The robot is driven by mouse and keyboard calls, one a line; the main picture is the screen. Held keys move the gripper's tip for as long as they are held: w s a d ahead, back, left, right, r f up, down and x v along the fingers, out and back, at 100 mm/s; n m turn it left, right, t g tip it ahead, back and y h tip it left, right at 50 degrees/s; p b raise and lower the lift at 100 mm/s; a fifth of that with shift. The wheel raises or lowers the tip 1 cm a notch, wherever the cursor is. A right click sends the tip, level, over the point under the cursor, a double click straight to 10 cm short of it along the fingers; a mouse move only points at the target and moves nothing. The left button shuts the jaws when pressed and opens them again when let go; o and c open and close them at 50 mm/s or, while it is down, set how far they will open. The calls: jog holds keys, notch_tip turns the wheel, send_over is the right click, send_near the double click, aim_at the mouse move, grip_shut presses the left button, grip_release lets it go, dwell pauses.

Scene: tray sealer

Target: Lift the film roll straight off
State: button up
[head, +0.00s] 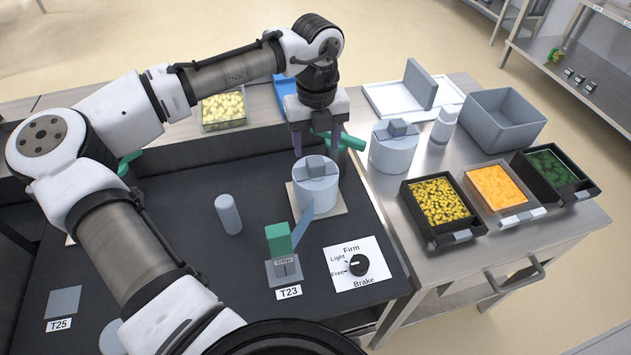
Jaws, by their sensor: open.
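The film roll (314,197) is a pale grey upright cylinder with a darker block-shaped grip (317,166) on top. It stands on a pale square plate (340,199) on the dark work surface. A flat blue-grey strip (296,226) slants from the roll's lower front toward a green-topped block (278,240) behind the T23 label. My gripper (318,150) is open and points down above the roll, with one finger to each side of the grip. I see no contact with the roll; the exact height gap is hard to judge.
A brake dial (357,265) marked Free, Light and Firm sits front right. A small grey cylinder (228,214) stands left of the roll. A second similar roll (391,153), a white bottle (443,125), a grey bin (503,121) and food trays occupy the right table. Green parts (345,141) lie behind my gripper.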

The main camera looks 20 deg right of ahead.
aim_at(316, 161)
notch_tip(316, 161, down, 4)
jog(key=shift+s+a+f, duration=0.1)
jog(key=shift+a+f, duration=0.05)
jog(key=shift+c, duration=0.2)
grip_shut()
